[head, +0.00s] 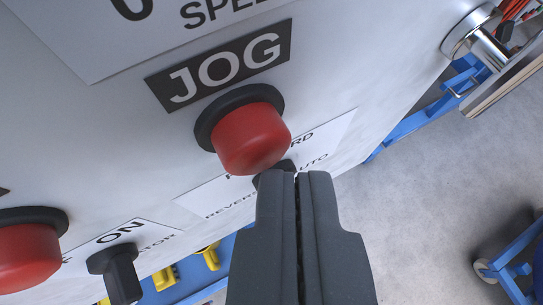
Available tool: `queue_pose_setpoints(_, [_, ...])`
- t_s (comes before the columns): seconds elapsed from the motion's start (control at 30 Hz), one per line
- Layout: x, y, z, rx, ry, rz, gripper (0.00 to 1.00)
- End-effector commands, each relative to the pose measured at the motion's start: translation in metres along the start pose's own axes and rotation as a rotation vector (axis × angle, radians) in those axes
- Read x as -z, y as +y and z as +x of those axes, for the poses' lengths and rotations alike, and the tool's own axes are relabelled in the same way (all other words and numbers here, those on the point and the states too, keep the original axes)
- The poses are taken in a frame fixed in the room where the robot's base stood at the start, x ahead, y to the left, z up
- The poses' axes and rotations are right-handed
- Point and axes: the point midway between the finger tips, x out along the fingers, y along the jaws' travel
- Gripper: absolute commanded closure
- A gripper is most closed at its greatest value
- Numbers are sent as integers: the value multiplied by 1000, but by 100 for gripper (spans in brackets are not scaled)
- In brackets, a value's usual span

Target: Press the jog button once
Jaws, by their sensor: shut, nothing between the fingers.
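The jog button (250,137) is a red round push button with a black collar. It sits on a light grey panel (120,120), under a black label (222,65) reading "JOG". My gripper (294,176) is shut and empty. Its dark fingertips show just below and right of the jog button in the picture. A small gap shows between the fingertips and the red cap, and I cannot tell the depth between them. The fingers partly hide a dark knob and its label reading "REVERSE" and "AUTO".
A second red button (25,255) is at the lower left edge. A black switch (118,272) beside an "ON" label stands out from the panel near it. A metal fitting (480,38) is at the upper right. Grey floor and blue frame parts (415,120) lie beyond the panel's edge.

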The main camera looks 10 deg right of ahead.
Motion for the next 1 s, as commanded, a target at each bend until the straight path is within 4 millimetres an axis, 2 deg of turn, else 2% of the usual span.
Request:
queue_pose_setpoints(0.67, [-10,8,-10,-2,-2,0,100])
queue_pose_setpoints(1.0, [-24,22,-29,0,0,0,100])
